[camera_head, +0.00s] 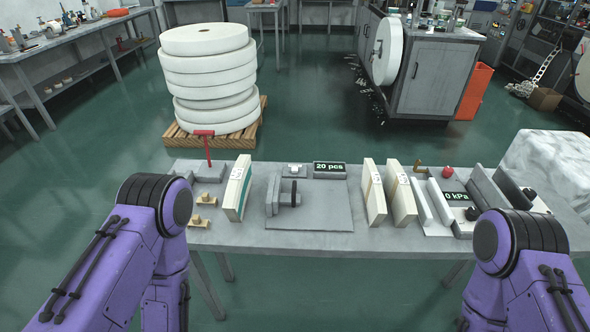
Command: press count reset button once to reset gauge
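A counter display (329,168) reading "20 pcs" stands at the back of a grey plate in the middle of the table. Left of it is a small light box with a button-like top (295,169); its label is too small to read. A gauge display (456,196) reading "0 kPa" sits on the grey device at the table's right. A red knob (447,172) is behind it. My two purple arms show at the lower left and lower right, bent at the joint. Neither gripper is in view, and nothing of mine touches the box or displays.
The grey table (300,242) also bears a grey fixture (283,208) with a dark disc, upright pale stacks (373,192), and a red T-handle (206,145) at left. Black knobs (473,213) are on the right device. White rolls (207,75) stand on a pallet behind.

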